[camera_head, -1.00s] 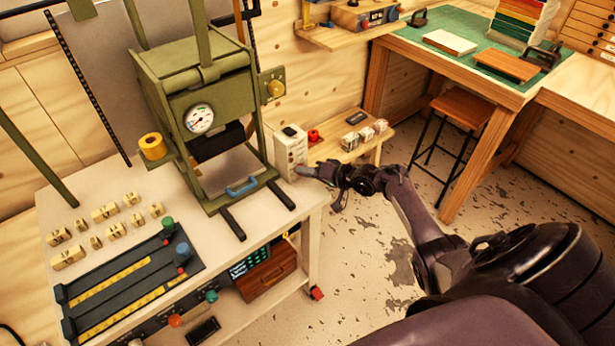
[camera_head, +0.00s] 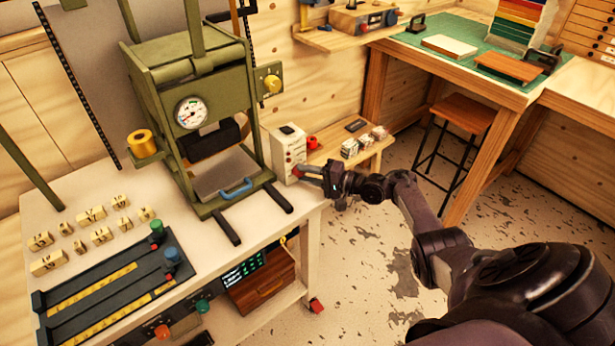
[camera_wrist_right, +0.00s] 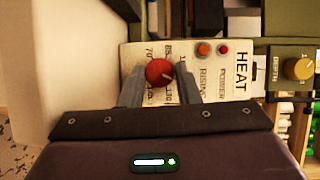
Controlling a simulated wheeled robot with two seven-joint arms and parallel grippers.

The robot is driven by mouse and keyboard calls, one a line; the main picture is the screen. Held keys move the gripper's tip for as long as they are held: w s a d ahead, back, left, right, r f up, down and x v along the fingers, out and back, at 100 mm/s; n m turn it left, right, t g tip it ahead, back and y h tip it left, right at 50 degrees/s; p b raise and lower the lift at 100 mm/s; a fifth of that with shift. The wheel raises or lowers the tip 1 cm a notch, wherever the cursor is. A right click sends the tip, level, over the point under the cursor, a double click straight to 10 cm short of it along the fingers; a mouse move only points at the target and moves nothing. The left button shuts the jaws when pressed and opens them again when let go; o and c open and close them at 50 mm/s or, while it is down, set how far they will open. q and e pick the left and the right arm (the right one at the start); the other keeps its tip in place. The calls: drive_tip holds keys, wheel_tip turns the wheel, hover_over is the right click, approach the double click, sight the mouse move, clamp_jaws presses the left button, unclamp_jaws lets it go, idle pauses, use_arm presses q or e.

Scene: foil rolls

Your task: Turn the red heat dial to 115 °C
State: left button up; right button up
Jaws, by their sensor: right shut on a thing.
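The red heat dial (camera_wrist_right: 159,73) sits on the pale panel marked HEAT (camera_wrist_right: 240,75), which appears turned sideways in the right wrist view. My right gripper (camera_wrist_right: 160,82) has one finger on each side of the dial and is shut on it. The numbers around the dial are partly covered; a 70 shows at its left, and I cannot read the setting. In the head view, the heat box (camera_head: 284,147) stands beside the green press, with my right gripper (camera_head: 304,172) at its front face. My left gripper is out of view.
Orange and red round parts (camera_wrist_right: 204,49) sit on the panel near POWER. A yellow depth knob (camera_wrist_right: 298,69) is on the green press (camera_head: 195,75). Brass type blocks (camera_head: 90,215) lie on the white table. A low wooden shelf (camera_head: 330,150) stands behind the box.

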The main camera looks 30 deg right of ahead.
idle(0.4)
drive_tip(key=o, duration=1)
drive_tip(key=shift+c, duration=0.2)
drive_tip(key=v, duration=0.7)
drive_tip(key=shift+s+d+p, duration=0.25)
drive_tip(key=shift+s+p, duration=0.05)
drive_tip(key=shift+s+f, duration=0.1)
